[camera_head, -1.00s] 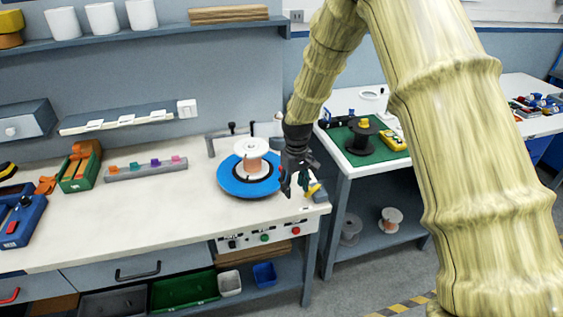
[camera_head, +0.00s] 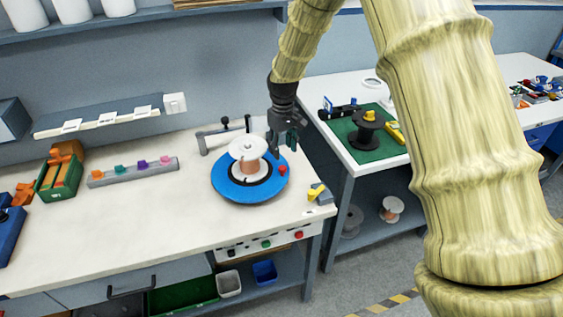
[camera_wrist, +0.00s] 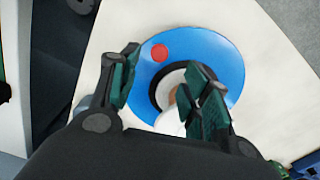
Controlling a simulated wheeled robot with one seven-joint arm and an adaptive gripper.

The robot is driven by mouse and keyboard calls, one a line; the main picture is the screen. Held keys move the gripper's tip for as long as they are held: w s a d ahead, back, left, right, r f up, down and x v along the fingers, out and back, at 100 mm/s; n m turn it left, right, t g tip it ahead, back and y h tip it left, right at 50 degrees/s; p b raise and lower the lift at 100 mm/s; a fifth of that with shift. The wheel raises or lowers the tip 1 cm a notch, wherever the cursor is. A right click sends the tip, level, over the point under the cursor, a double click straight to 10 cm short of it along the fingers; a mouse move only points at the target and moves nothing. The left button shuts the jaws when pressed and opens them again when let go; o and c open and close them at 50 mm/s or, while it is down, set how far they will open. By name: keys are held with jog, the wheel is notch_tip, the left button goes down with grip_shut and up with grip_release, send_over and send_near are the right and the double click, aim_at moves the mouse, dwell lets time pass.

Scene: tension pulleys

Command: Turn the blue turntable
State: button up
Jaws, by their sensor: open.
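The blue turntable (camera_head: 228,190) is a flat round disc on the white workbench. A white-flanged spool (camera_head: 248,146) with copper-coloured winding stands at its middle. A red knob (camera_head: 283,170) sits near the disc's right rim. My gripper (camera_head: 284,150) is above the disc's right back edge, near the spool and the knob. In the wrist view the gripper (camera_wrist: 165,88) is open with nothing between its fingers. The turntable (camera_wrist: 210,50) lies beyond the fingers there, with the red knob (camera_wrist: 159,52) just beyond the left finger. The right finger partly hides the spool.
A grey bracket (camera_head: 222,133) stands behind the turntable. A grey strip with coloured pieces (camera_head: 135,173) lies to the left. A second table (camera_head: 358,165) with a green mat stands at right. Bench front is clear.

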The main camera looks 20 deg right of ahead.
aim_at(283, 167)
jog(key=shift+w+f+p, duration=0.1)
jog(key=shift+f+p, duration=1.15)
jog(key=shift+f, duration=2.95)
grip_shut()
